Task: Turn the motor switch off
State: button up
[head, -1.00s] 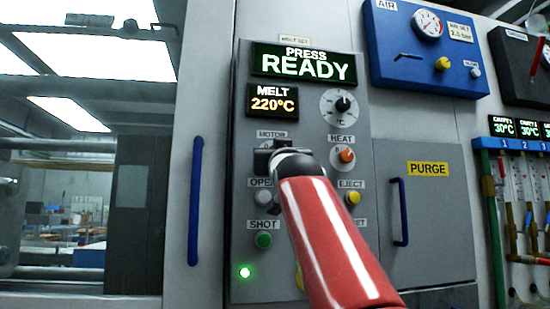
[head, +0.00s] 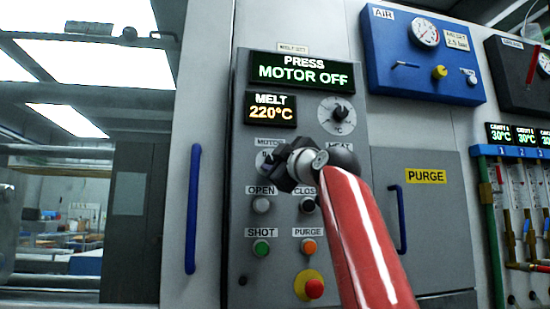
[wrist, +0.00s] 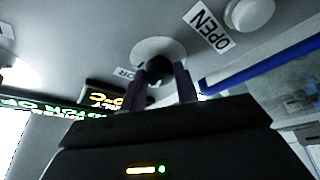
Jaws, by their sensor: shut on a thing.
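The motor switch is a dark knob on a pale round plate, under the "MOTOR" label at the left of the grey control panel. Its plate (head: 263,161) partly shows in the head view, with the knob hidden behind my gripper (head: 276,170). In the wrist view the dark knob (wrist: 158,69) sits between the two fingertips of my gripper (wrist: 160,84), which is shut on it. The panel's top display (head: 302,72) reads "PRESS MOTOR OFF".
Below are the "OPEN" button (head: 261,205), green "SHOT" button (head: 261,248), orange "PURGE" button (head: 308,247) and red emergency button (head: 314,288). My red arm covers the panel's right side. A blue handle (head: 193,209) stands left.

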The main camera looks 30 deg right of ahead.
jog(key=shift+r+n+g+y+p, duration=0.1)
jog(key=shift+n+g+y+p, duration=0.3)
jog(key=shift+n, duration=0.9)
jog(key=o, duration=1)
jog(key=shift+c, duration=0.2)
jog(key=shift+s+d+f, duration=0.15)
jog(key=shift+s+f, duration=0.1)
jog(key=shift+s, duration=0.15)
jog(key=b+v, duration=0.4)
jog(key=v, duration=0.3)
jog(key=shift+w+r, duration=0.1)
